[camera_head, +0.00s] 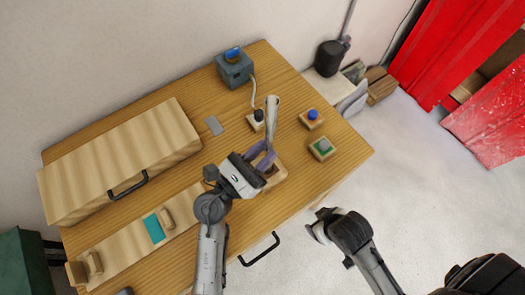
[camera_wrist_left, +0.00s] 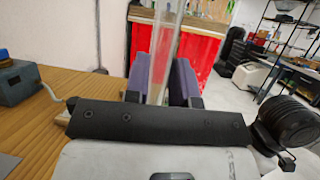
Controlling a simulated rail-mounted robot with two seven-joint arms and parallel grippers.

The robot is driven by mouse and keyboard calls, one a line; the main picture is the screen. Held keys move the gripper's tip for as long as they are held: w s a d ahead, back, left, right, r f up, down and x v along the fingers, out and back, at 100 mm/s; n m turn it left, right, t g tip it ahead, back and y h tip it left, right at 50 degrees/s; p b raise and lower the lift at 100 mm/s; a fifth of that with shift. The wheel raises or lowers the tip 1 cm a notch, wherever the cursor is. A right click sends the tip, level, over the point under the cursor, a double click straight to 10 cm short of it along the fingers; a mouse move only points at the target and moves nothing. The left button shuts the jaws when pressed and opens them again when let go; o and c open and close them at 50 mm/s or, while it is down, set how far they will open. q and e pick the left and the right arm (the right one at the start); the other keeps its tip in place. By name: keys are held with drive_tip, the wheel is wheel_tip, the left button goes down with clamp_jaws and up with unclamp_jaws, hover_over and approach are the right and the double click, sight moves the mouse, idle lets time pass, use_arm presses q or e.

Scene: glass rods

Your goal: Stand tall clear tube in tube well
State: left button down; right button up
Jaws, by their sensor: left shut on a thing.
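The tall clear tube (camera_head: 271,112) stands roughly upright between the purple fingers of my left gripper (camera_head: 262,157), which is shut on it. In the left wrist view the tube (camera_wrist_left: 164,50) rises between the two fingers (camera_wrist_left: 161,80). A wooden block with a dark recess (camera_head: 278,177), which looks like the tube well, lies just beside and below the gripper, partly hidden by it. The tube's lower end is hidden, so I cannot tell whether it is in the well. My right gripper (camera_head: 320,226) is off the table's front edge; its fingers are unclear.
A wooden box with a black handle (camera_head: 120,160) fills the left back. A blue-button block (camera_head: 312,118) and a green-button block (camera_head: 322,149) sit to the right. A grey device (camera_head: 234,70) with a cable stands at the back. A teal-marked board (camera_head: 132,240) lies front left.

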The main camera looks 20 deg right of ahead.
use_arm(q)
drive_tip(key=shift+a+f+n+b, duration=0.15)
drive_tip(key=shift+f+b, duration=0.1)
drive_tip(key=shift+f, duration=0.55)
drive_tip(key=shift+a+f+n+b, duration=0.15)
drive_tip(key=shift+f+b, duration=0.05)
drive_tip(key=shift+f, duration=0.55)
use_arm(e)
drive_tip(key=shift+s+f, duration=0.1)
drive_tip(key=shift+f, duration=0.7)
use_arm(q)
drive_tip(key=shift+r, duration=0.2)
use_arm(e)
drive_tip(key=shift+d+r, duration=0.1)
drive_tip(key=shift+r, duration=0.1)
use_arm(q)
drive_tip(key=shift+d+r+p, duration=0.35)
drive_tip(key=shift+r+p, duration=0.4)
use_arm(e)
drive_tip(key=shift+d+r, duration=0.2)
drive_tip(key=shift+r, duration=0.45)
use_arm(q)
drive_tip(key=shift+r, duration=0.15)
drive_tip(key=shift+r, duration=0.2)
use_arm(e)
drive_tip(key=shift+s+d, duration=0.2)
drive_tip(key=shift+d, duration=0.05)
